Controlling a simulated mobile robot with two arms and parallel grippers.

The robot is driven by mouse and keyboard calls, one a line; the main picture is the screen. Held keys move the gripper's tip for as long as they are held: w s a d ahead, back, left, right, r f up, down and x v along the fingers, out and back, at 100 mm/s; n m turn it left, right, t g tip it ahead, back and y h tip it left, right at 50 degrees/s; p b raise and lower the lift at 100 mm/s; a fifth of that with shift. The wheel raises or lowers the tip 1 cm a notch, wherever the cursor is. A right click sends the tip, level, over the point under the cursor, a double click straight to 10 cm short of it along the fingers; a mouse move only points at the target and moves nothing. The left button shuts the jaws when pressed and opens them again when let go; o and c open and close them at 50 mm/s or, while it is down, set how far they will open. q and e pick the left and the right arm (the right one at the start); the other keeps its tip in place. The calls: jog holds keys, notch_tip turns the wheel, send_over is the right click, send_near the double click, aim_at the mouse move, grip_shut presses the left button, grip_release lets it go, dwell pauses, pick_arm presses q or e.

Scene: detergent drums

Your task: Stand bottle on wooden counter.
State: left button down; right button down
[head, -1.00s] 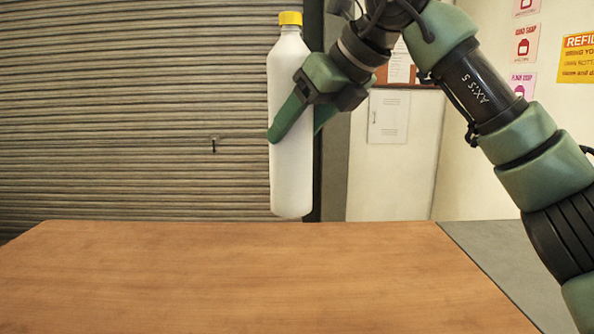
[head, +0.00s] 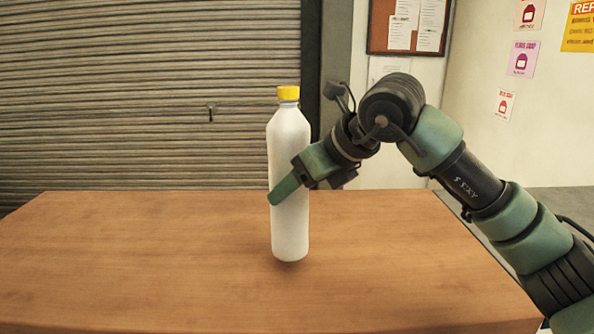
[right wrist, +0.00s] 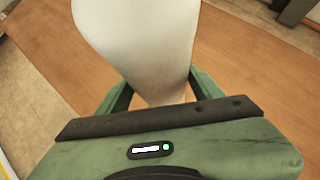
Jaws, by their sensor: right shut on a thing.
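The white bottle (head: 290,232) with a yellow cap (head: 288,93) is upright over the middle of the wooden counter (head: 120,260). Its base is at or just above the wood, with a faint shadow around it; I cannot tell if it touches. My right gripper (head: 285,193) is shut on the bottle's middle, coming from the right, with one green finger across its front. In the right wrist view the bottle (right wrist: 140,40) stands between the two green fingers (right wrist: 160,92). My left gripper is not in view.
The counter top is bare around the bottle. A grey surface (head: 560,200) lies beyond its right side. A roller shutter (head: 130,100) and a wall with posters (head: 523,58) stand behind.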

notch_tip(320, 180, down, 3)
jog(key=shift+r+p, duration=0.15)
jog(key=shift+p, duration=0.15)
jog(key=shift+f, duration=0.2)
jog(key=shift+c, duration=1.3)
grip_release()
jog(key=shift+s+f, duration=0.1)
jog(key=shift+f, duration=0.1)
jog(key=shift+r, duration=0.15)
jog(key=shift+s+d+r+b, duration=0.2)
jog(key=shift+d+b, duration=0.05)
jog(key=shift+b, duration=0.05)
jog(key=b, duration=0.3)
send_near(304, 197)
jog(key=shift+f, duration=0.1)
